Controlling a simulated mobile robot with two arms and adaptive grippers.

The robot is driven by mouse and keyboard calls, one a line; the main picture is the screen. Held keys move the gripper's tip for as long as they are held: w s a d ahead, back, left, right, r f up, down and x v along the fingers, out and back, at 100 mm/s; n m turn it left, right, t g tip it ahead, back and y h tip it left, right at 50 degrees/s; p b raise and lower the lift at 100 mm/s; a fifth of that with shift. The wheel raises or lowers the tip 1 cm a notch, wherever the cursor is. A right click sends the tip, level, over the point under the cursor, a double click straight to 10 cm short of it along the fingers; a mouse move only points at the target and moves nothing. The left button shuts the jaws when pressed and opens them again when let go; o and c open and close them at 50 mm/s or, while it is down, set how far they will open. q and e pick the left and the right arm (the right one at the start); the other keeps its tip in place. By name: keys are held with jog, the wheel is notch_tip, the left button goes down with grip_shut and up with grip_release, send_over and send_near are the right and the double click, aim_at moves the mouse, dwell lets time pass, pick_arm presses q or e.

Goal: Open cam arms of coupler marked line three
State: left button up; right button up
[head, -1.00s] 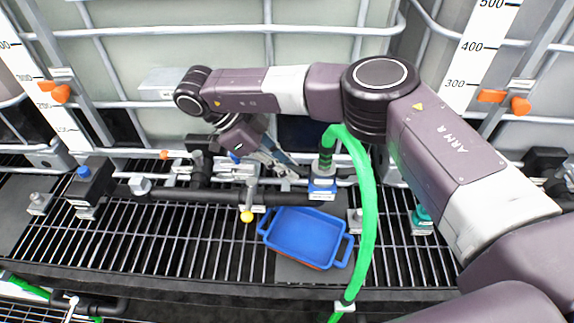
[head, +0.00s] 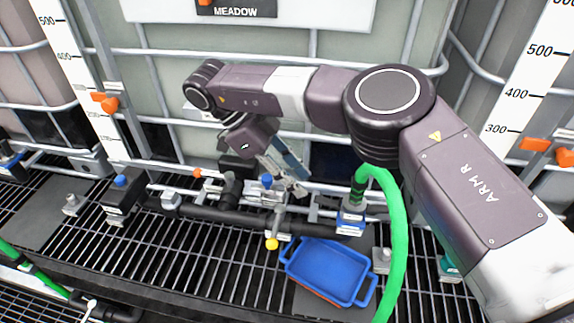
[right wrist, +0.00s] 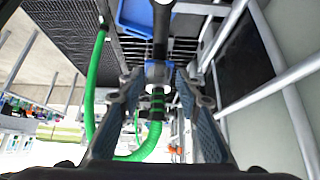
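A blue coupler (head: 352,212) with a green corrugated hose (head: 398,240) rising from its top stands at the right end of the black pipe; its label is too small to read. My right gripper (head: 298,186) is left of it in the head view, pointing down and to the right, with a gap to the coupler. In the right wrist view the two fingers of my right gripper (right wrist: 158,78) are spread, with the coupler (right wrist: 155,72) and hose (right wrist: 152,132) showing between them, beyond or between the tips. The cam arms cannot be made out clearly. My left gripper is out of view.
A blue tray (head: 328,272) lies on the black grating in front of the coupler. A caged tank (head: 310,45) stands behind. A teal fitting (head: 449,268) is at the right.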

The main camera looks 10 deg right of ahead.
jog(key=shift+v, duration=2.15)
